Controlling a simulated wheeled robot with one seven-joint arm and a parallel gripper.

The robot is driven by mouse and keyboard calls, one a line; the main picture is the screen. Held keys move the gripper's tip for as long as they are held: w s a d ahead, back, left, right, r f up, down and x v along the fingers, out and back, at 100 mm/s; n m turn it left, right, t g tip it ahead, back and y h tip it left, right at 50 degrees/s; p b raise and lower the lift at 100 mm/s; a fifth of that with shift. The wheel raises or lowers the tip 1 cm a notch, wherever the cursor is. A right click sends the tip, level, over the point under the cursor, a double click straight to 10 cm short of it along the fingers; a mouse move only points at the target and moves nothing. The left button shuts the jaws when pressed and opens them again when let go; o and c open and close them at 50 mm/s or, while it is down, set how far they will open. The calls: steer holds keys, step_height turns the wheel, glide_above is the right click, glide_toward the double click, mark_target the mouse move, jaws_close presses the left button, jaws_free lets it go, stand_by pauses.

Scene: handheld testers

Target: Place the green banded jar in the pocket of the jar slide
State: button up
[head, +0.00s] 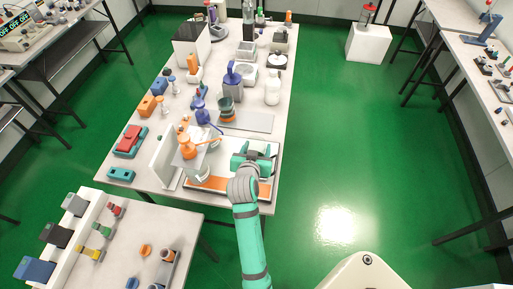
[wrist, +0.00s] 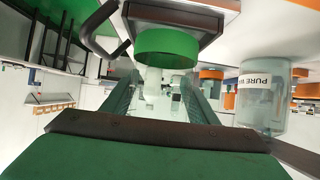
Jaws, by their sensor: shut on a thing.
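The green banded jar (wrist: 168,46) shows in the wrist view as a broad green band at the far end of my gripper's fingers. My gripper (wrist: 163,80) is shut on it. In the head view my gripper (head: 254,157) is low over the right part of the near board, and I cannot make out the jar there. I cannot tell whether this is the jar slide, and I see no pocket clearly.
A clear bottle with an orange cap (head: 187,151) stands left of my gripper; a labelled clear bottle (wrist: 262,100) shows at the wrist view's right. An orange strip (head: 222,184) lies along the board's front. Farther back are a blue-topped holder (head: 232,82) and a white bottle (head: 273,88).

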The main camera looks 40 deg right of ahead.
steer(key=o, duration=1.2)
steer(key=shift+w+f, duration=0.1)
steer(key=shift+f, duration=0.05)
steer(key=shift+r, duration=0.2)
steer(key=v, duration=1.2)
steer(key=shift+f, duration=0.15)
